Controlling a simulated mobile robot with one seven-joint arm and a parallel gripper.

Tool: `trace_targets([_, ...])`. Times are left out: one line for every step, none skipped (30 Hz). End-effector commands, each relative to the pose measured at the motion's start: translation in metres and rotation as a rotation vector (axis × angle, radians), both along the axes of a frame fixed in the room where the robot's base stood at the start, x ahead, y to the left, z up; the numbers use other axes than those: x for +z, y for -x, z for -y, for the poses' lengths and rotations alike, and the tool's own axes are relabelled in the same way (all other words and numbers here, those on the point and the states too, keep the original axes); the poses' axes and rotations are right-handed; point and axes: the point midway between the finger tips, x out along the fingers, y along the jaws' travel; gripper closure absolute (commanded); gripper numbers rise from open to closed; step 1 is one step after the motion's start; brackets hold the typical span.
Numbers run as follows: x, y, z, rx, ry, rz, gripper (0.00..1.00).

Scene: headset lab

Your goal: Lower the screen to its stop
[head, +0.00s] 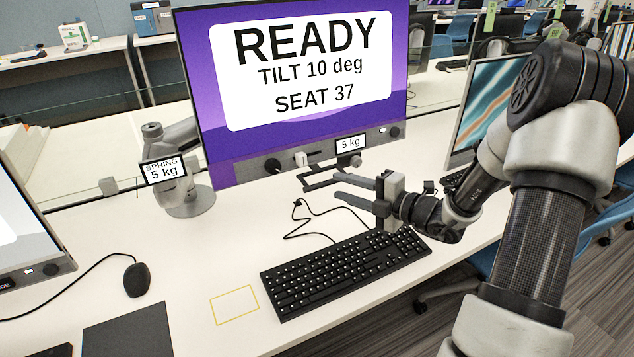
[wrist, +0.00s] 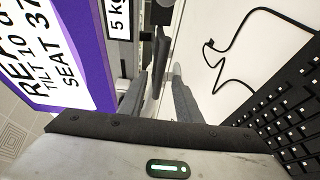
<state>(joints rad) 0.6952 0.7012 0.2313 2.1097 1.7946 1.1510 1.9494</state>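The screen (head: 300,142) stands upright over the desk in the head view, showing "READY, TILT 10 deg, SEAT 37". Its lower edge is above the desk, and a "5 kg" tag (head: 350,144) sits at its lower right. A dark bracket-like handle (head: 318,184) shows below that edge. My gripper (head: 337,187) is just below the screen's lower right, fingers pointing left near the handle. In the wrist view the fingers (wrist: 157,72) are apart, with a dark bar (wrist: 160,60) showing between or beyond them. I cannot tell whether they touch it. The screen (wrist: 70,65) is at left there.
A support arm (head: 187,200) with a "SPRING 5 kg" tag (head: 163,170) stands left of the screen. A keyboard (head: 345,268) lies below my gripper, with a black cable (head: 300,218) behind it. Another monitor (head: 488,100) stands at right. A mouse (head: 137,279) lies at left.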

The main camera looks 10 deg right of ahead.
Motion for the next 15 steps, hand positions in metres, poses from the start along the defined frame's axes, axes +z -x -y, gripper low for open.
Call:
trace_targets([-0.004,-0.008,-0.009,0.004,-0.001,0.002,0.69])
trace_targets([-0.005,-0.013,-0.014,0.005,-0.001,0.001,0.69])
trace_targets([-0.007,-0.02,-0.019,0.004,-0.001,0.001,0.69])
trace_targets([-0.008,-0.024,-0.023,0.005,-0.001,0.002,0.69])
trace_targets([-0.009,-0.029,-0.027,0.004,-0.001,0.001,0.69])
trace_targets([-0.011,-0.035,-0.032,0.003,0.0,0.0,0.69])
trace_targets([-0.011,-0.039,-0.035,0.004,0.0,0.002,0.69])
trace_targets([-0.012,-0.043,-0.039,0.004,0.0,0.002,0.69])
trace_targets([-0.013,-0.048,-0.043,0.003,0.0,0.002,0.69])
trace_targets([-0.013,-0.051,-0.046,0.003,0.0,0.002,0.69])
trace_targets([-0.014,-0.054,-0.048,0.002,0.0,0.002,0.69])
trace_targets([-0.015,-0.057,-0.051,0.003,0.001,0.001,0.69])
trace_targets([-0.015,-0.059,-0.053,0.003,0.0,0.002,0.69])
trace_targets([-0.016,-0.061,-0.054,0.002,0.0,0.002,0.69])
trace_targets([-0.016,-0.064,-0.056,0.002,0.0,0.002,0.69])
